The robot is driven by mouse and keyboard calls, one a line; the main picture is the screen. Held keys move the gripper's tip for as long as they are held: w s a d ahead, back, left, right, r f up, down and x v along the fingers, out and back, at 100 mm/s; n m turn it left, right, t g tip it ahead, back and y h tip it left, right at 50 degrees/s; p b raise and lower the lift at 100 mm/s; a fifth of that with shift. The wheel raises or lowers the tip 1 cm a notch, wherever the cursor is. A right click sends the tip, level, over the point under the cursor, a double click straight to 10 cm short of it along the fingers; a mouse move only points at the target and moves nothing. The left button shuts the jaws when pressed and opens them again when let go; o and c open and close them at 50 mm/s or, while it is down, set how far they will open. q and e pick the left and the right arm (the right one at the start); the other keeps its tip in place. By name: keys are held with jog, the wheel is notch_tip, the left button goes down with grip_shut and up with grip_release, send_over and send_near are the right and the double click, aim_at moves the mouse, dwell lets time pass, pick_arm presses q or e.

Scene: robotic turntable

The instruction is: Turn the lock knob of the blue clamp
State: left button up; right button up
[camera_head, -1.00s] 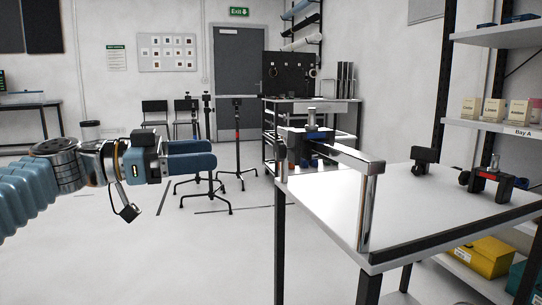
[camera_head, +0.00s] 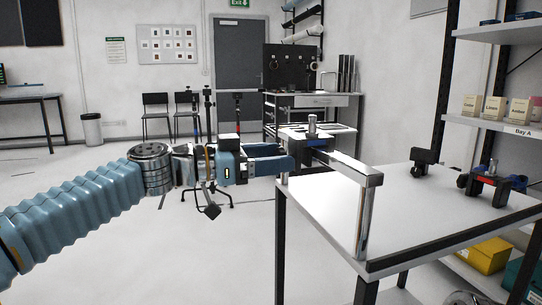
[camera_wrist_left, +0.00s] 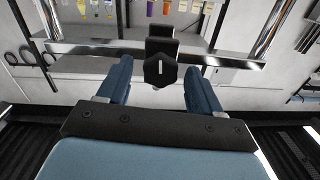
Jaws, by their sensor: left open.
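The blue clamp (camera_head: 318,143) sits at the far left corner of the white table (camera_head: 400,215), with an upright metal pin on top and a long metal bar running from it towards the front. Its black knob (camera_wrist_left: 160,70), with a white line standing upright on its face, shows in the left wrist view. My left gripper (camera_head: 287,158) is open, its blue fingers reaching right to the clamp's left side. In the left wrist view, the fingers (camera_wrist_left: 158,84) lie on either side of the knob with gaps visible. In the head view the fingers hide the knob.
The table's middle is clear.

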pick_arm(q)
jog(key=c, duration=1.1)
jog(key=shift+o, duration=0.2)
